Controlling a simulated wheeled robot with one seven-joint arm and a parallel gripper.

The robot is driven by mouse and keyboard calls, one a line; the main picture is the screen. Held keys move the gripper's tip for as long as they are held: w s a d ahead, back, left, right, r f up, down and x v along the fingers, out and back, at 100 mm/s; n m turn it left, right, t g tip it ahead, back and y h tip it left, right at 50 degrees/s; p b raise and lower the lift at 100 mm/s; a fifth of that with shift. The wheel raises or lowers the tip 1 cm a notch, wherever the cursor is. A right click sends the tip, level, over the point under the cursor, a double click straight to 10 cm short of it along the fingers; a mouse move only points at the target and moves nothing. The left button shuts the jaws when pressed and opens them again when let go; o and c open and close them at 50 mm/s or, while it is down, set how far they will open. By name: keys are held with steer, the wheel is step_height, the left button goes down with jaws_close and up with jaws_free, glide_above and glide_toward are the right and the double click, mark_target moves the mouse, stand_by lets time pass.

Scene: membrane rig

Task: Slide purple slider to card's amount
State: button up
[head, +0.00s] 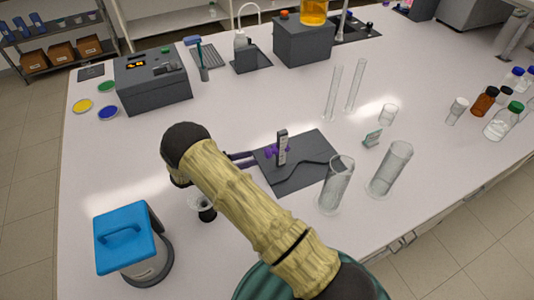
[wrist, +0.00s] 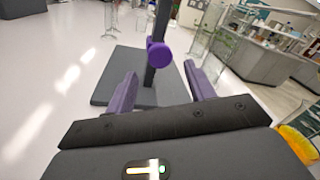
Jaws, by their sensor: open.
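The purple slider (wrist: 159,54) is a round purple knob on a dark upright post (wrist: 151,78) in the wrist view. In the head view the post (head: 282,143) has a pale scale face and stands on a dark base plate (head: 310,172). My gripper (wrist: 160,82) is open, its two purple fingers to either side of the post's lower part, with the knob beyond and above them in the picture. In the head view my gripper (head: 243,157) is partly hidden by my arm.
Two clear cylinders (head: 390,168) (head: 337,184) stand at the plate's right side, and thin tubes (head: 333,92) stand behind it. A blue-lidded container (head: 130,242) is at the front left. A dark cable lies across the plate.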

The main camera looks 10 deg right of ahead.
mark_target(268, 154)
steer(key=d+p, duration=0.3)
steer(key=d, duration=0.4)
steer(key=shift+w, duration=0.2)
steer(key=shift+d, duration=0.1)
steer(key=shift+w, duration=0.1)
steer(key=shift+w, duration=0.1)
steer(key=c, duration=0.3)
jaws_close()
steer(key=shift+s+f+b, duration=0.2)
steer(key=shift+f+b, duration=1.35)
steer(key=shift+f, duration=0.3)
